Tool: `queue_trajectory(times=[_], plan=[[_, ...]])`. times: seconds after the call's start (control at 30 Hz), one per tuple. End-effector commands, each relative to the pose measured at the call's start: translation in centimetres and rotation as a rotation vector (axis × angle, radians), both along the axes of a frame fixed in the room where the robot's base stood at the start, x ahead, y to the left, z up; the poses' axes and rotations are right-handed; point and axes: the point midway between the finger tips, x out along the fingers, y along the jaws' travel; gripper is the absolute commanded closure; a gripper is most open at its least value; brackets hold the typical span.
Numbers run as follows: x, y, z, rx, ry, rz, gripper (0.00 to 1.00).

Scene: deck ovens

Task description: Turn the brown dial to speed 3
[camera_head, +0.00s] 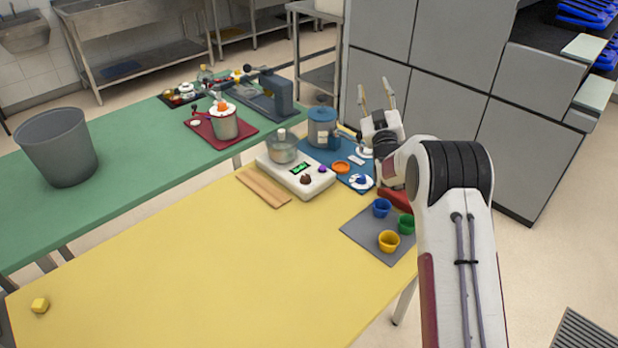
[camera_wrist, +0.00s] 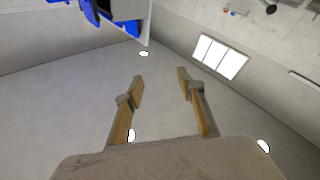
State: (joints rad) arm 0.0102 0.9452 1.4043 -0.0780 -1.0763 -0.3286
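The brown dial (camera_head: 305,179) sits on the front of a white appliance (camera_head: 318,187) with a small green-lit display (camera_head: 300,168) and a clear pot on top. A purple knob (camera_head: 322,169) is to the right of the brown dial. The dial's setting is too small to read. My gripper (camera_head: 376,94) is raised above the right back part of the yellow table, apart from the appliance, pointing up. In the wrist view my gripper (camera_wrist: 160,80) has its two fingers spread with nothing between them; the dial is not in that view.
Blue, green and yellow cups (camera_head: 389,241) stand on a grey mat (camera_head: 364,236) at right. The yellow table's (camera_head: 200,270) front is mostly clear.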

Motion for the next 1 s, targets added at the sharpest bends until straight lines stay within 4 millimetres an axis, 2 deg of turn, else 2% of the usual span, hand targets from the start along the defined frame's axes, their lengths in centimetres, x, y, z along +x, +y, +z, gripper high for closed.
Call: queue_trajectory(times=[0.27, 0.47, 0.8, 1.0], plan=[[-1.6, 2.9, -3.9, -0.036, 0.125, 0.192, 0.61], [-3.4, 5.3, -7.4, -0.053, 0.238, 0.327, 0.61], [-8.3, 10.0, -14.3, -0.064, 0.475, 0.546, 0.61], [-11.7, 12.0, -18.5, -0.054, 0.635, 0.646, 0.61]])
